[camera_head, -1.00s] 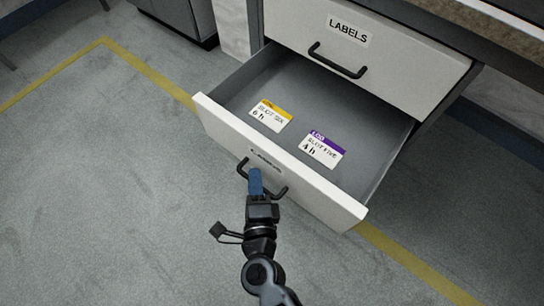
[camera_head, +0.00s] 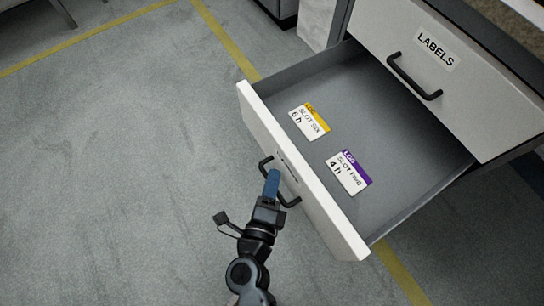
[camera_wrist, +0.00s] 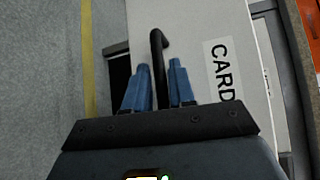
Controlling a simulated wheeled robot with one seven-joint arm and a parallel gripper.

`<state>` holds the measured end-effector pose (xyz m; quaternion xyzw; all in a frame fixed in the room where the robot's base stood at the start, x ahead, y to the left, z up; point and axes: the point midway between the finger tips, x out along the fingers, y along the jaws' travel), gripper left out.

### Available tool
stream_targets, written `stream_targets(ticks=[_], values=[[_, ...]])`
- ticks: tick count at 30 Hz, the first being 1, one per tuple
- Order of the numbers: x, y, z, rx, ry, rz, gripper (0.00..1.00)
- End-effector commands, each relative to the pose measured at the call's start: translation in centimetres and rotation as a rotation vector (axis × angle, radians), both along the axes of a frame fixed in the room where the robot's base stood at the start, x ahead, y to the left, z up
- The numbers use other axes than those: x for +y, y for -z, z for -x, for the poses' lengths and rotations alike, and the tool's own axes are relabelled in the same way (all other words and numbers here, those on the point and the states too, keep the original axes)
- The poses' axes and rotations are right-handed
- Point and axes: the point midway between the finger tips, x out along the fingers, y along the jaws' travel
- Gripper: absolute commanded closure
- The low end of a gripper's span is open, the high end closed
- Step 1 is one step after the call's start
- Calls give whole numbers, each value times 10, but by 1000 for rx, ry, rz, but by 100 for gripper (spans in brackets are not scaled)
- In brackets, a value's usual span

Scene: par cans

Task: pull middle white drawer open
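The white drawer (camera_head: 312,196) under the one marked LABELS stands well open. Its grey inside (camera_head: 390,120) shows. Its dark bar handle (camera_head: 291,203) is on the front face. In the wrist view the handle (camera_wrist: 157,42) runs between the two blue fingers, beside a label (camera_wrist: 222,75) reading "CARD"; the rest of the label is hidden. My gripper (camera_head: 272,184) is at the handle's middle, and its fingers (camera_wrist: 161,68) appear closed around the bar. Two cards lie in the drawer, one yellow-topped (camera_head: 309,121) and one purple-topped (camera_head: 348,173).
The shut LABELS drawer (camera_head: 440,75) with its own black handle (camera_head: 413,78) is above the open one. The grey floor (camera_head: 120,150) to the left is clear, with yellow tape lines (camera_head: 222,35). A dark cabinet (camera_head: 280,10) stands at the back.

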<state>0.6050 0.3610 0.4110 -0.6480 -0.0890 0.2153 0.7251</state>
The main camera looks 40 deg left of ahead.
Motion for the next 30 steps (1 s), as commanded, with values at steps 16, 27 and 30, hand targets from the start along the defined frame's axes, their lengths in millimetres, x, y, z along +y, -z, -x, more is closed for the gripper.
stream_targets(ticks=[16,27,30], values=[[-8,-4,17,1,-1,0,65],[-31,-11,64,1,1,1,65],[-33,-12,68,-1,0,0,65]])
